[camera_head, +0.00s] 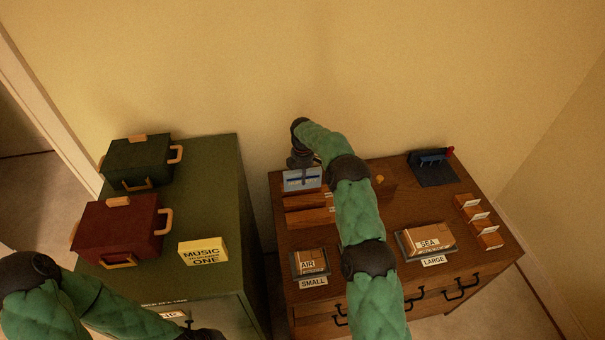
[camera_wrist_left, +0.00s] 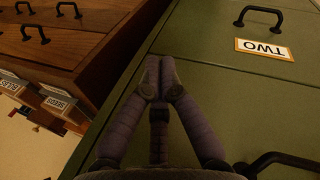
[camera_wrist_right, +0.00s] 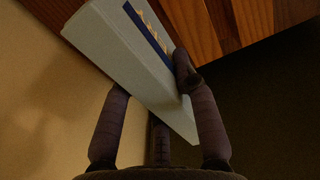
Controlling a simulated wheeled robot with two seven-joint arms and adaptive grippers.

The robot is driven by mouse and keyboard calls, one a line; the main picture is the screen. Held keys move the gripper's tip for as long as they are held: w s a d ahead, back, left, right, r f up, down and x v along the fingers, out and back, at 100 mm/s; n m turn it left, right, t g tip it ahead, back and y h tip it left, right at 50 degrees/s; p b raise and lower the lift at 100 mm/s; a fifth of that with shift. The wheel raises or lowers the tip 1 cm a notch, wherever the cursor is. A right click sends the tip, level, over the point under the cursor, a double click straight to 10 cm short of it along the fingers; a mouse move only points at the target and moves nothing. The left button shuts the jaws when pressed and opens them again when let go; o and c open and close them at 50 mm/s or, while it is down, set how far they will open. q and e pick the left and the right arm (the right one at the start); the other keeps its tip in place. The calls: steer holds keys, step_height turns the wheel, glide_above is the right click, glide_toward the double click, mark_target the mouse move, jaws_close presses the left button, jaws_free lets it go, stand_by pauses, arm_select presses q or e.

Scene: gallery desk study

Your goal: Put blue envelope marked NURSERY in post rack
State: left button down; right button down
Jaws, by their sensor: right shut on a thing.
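My right gripper (camera_head: 301,160) is shut on a pale, flat envelope-like thing (camera_head: 302,186) with a blue band, above the back left of the brown desk. In the right wrist view this pale thing (camera_wrist_right: 125,62) sits tilted between the fingers (camera_wrist_right: 152,82). Its blue band has gold lettering that I cannot read, so I cannot confirm NURSERY. A low wooden slotted rack (camera_head: 308,216), probably the post rack, stands just below it in the picture; my right arm hides part of the area. My left gripper (camera_wrist_left: 158,82) is shut and empty beside the green cabinet.
The brown desk (camera_head: 359,268) holds AIR (camera_head: 309,262) and SEA (camera_head: 428,240) parcels, a dark blue device (camera_head: 433,168) and small labelled wooden blocks (camera_head: 479,214). The green cabinet (camera_head: 222,205) carries a green case (camera_head: 137,160), a red case (camera_head: 117,228) and a yellow MUSIC box (camera_head: 203,251).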

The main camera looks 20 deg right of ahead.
mark_target(302, 187)
steer(key=shift+f, duration=0.65)
steer(key=shift+f+b, duration=2.2)
steer(key=shift+f, duration=0.5)
steer(key=c, duration=0.9)
jaws_free()
steer(key=shift+r, duration=0.15)
step_height(302, 187, up, 12)
steer(key=shift+f, duration=0.1)
